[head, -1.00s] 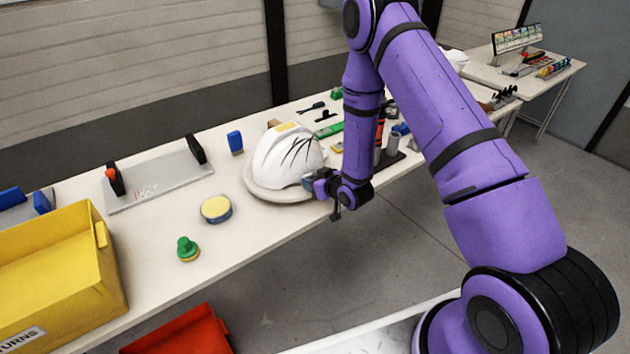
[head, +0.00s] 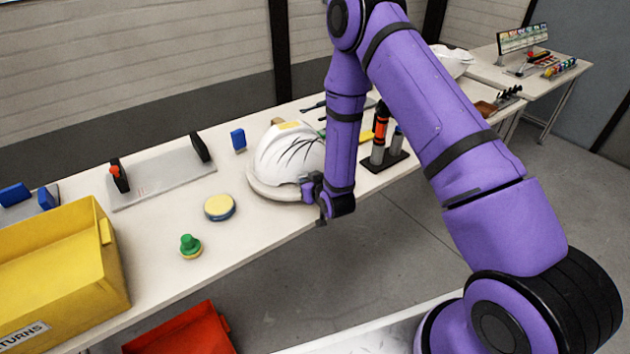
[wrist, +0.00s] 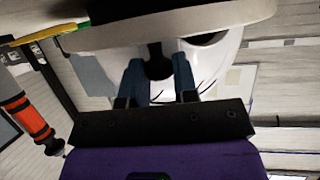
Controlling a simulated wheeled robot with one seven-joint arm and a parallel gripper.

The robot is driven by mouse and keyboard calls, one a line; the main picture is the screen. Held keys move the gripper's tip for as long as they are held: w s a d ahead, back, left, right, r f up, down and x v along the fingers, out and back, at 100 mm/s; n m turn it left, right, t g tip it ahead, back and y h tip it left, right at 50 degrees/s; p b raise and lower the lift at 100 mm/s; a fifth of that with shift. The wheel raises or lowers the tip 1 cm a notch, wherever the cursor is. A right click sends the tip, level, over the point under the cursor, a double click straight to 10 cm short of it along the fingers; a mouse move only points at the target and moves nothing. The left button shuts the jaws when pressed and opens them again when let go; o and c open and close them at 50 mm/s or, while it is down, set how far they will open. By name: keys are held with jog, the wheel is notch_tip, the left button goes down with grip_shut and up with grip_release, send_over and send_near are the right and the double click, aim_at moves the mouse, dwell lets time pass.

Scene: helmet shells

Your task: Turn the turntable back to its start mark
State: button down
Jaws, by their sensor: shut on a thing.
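The turntable (head: 258,188) is a round beige disc near the bench's front edge. It bears a white helmet shell (head: 272,160) with dark branching lines. My gripper (head: 308,188) is at the disc's right front rim. In the wrist view the turntable's rim (wrist: 215,22) crosses the top, and my gripper (wrist: 160,72) has its two blue-grey fingers on either side of a dark peg (wrist: 157,62) by the rim. The gripper is shut on this peg. The helmet (wrist: 225,60) shows behind the fingers. I cannot make out the start mark; my arm hides part of the disc's right side.
A yellow-topped round pad (head: 219,207) and a green knob (head: 190,245) lie left of the turntable. A grey plate with clamps (head: 165,180) and a yellow bin (head: 60,260) are further left. A dark holder with cylinders (head: 385,158) stands right. A red bin (head: 185,330) is below.

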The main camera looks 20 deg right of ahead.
jog(key=shift+a+m+h, duration=1.1)
jog(key=shift+a+h, duration=0.1)
jog(key=shift+a, duration=0.15)
jog(key=c, duration=0.9)
grip_release()
jog(key=shift+s, duration=0.1)
jog(key=shift+c, duration=0.2)
jog(key=v, duration=1)
jog(key=shift+s, duration=0.45)
